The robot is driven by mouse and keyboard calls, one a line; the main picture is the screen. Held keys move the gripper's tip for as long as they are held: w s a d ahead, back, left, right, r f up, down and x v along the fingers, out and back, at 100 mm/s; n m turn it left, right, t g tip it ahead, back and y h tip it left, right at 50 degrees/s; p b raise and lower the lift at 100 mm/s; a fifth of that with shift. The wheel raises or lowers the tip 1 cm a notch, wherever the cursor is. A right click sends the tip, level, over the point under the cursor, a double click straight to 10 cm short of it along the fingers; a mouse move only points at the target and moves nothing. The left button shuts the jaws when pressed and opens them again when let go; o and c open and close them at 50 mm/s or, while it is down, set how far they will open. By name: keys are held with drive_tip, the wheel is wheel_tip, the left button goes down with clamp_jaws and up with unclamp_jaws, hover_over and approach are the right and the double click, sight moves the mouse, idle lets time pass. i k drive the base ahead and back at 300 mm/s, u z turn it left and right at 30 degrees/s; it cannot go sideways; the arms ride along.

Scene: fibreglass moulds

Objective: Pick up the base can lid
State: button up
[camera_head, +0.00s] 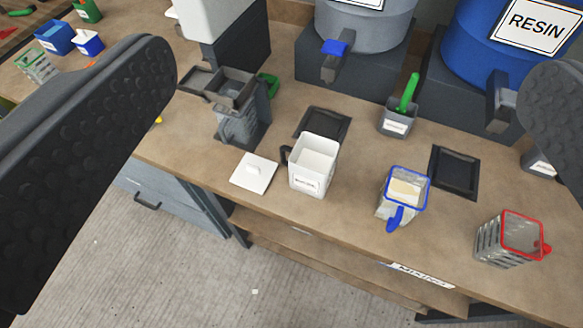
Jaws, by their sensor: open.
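I cannot read the label clearly. My gripper (345,135) is open, with one dark textured finger large at the left and the other at the right edge. The fingers are close to the camera, and the lid lies well beyond them. Nothing is held between the fingers.
A blue-rimmed jug (404,190) and a red-rimmed jug (508,240) stand to the right. A grey dispenser (240,105) stands behind the lid. A grey drum (363,40) and a blue resin drum (510,45) are at the back. Dark square trays lie on the bench.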

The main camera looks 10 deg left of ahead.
sight(254, 173)
drive_tip(key=z, duration=2.35)
drive_tip(key=k, duration=0.8)
drive_tip(key=u, duration=1.8)
drive_tip(key=i, duration=1)
drive_tip(key=u, duration=0.05)
